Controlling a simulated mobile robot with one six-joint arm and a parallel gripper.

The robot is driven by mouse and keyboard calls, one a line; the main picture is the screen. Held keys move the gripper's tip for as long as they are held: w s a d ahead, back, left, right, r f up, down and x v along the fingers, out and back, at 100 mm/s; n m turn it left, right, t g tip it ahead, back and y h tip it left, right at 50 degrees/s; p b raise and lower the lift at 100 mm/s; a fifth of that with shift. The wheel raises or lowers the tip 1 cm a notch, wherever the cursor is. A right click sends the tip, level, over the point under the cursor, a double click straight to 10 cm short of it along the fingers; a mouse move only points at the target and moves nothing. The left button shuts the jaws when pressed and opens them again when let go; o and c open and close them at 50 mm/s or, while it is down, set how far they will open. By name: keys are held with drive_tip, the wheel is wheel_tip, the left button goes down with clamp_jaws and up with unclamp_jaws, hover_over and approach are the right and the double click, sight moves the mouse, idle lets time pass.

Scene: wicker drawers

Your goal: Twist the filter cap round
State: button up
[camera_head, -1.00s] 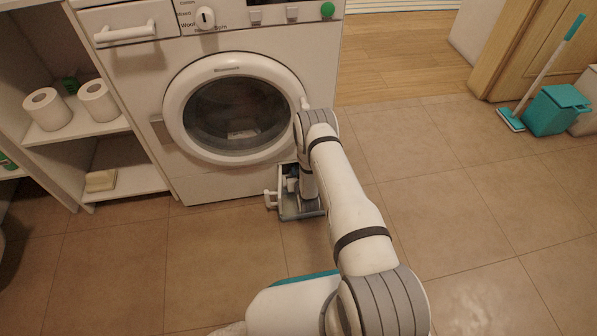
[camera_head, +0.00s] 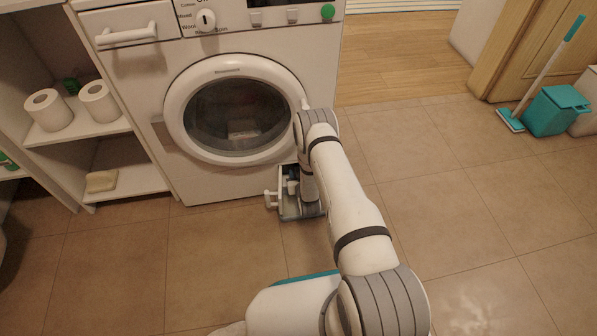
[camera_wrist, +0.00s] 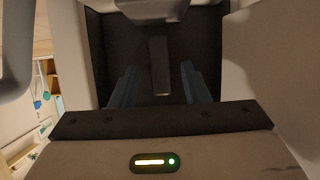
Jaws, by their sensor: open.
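The white washing machine (camera_head: 205,188) has an open compartment low at its front right, with a grey flap or tray (camera_head: 290,210) and a white handle (camera_head: 270,200) sticking out. My gripper is down at this opening, mostly hidden by my arm in the head view. In the wrist view my gripper (camera_wrist: 159,84) is open, its two bluish fingers inside a dark recess. A dark upright bar (camera_wrist: 160,68), which looks like the grip of the filter cap, stands between the fingers with gaps on both sides. The rest of the cap is too dark to make out.
The round washer door (camera_head: 238,112) is shut above the opening. An open shelf (camera_head: 125,185) with paper rolls (camera_head: 48,108) stands at left. A teal bucket (camera_head: 556,108) and mop stand far right. The tiled floor between is clear.

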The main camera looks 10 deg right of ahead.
drive_tip(key=p+v, duration=0.2)
drive_tip(key=v, duration=0.4)
drive_tip(key=shift+s, duration=0.2)
drive_tip(key=shift+r, duration=0.1)
